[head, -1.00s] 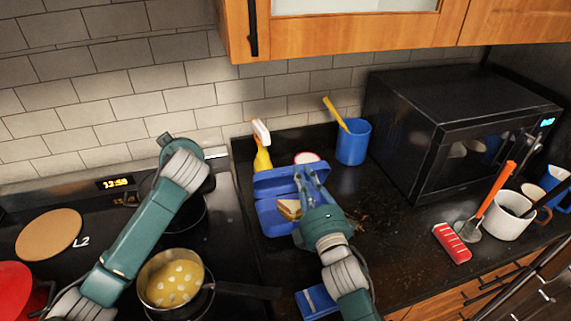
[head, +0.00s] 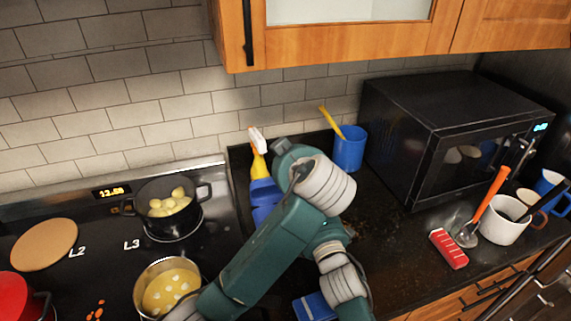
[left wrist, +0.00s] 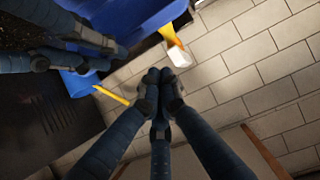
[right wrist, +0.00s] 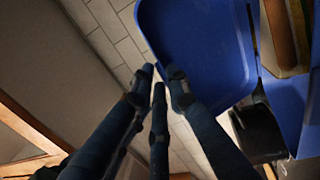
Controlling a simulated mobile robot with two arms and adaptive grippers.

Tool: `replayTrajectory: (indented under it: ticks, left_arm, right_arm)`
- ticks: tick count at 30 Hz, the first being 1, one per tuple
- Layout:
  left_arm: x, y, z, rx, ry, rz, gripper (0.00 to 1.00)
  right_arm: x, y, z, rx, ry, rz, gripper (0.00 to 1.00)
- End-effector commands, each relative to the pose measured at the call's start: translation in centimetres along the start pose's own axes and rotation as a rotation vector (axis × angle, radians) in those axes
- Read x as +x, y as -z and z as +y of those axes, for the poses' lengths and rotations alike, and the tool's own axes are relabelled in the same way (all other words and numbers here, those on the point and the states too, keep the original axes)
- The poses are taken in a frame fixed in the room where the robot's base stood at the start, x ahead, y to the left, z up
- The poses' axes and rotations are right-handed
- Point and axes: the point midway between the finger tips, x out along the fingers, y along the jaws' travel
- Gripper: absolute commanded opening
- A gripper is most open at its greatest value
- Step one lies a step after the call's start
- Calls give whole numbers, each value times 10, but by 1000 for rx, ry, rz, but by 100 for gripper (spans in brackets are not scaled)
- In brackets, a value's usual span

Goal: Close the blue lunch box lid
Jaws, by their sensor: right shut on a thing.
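A blue cup (head: 350,150) and a black microwave (head: 440,130) stand to the right. Pots (head: 168,205) are on the stove at left.

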Motion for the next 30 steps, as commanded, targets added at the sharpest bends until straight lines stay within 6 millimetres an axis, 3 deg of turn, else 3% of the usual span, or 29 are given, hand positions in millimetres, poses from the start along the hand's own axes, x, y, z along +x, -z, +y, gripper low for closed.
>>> replayTrajectory:
  ticks: [3, 7, 15, 30]
  left_arm:
    - [28, 0, -2, 2, 5, 0, 0]
    - [50, -2, -1, 2, 1, 0, 0]
    - [25, -28, 0, 0, -1, 1, 0]
    - [19, -38, 0, 1, -2, 14, 0]
  right_arm:
    - [-1, -1, -5, 0, 10, -3, 0]
    - [-1, -1, -5, 0, 11, -3, 0]
    - [-1, -1, -5, 0, 11, -3, 0]
    - [-1, -1, -5, 0, 11, -2, 0]
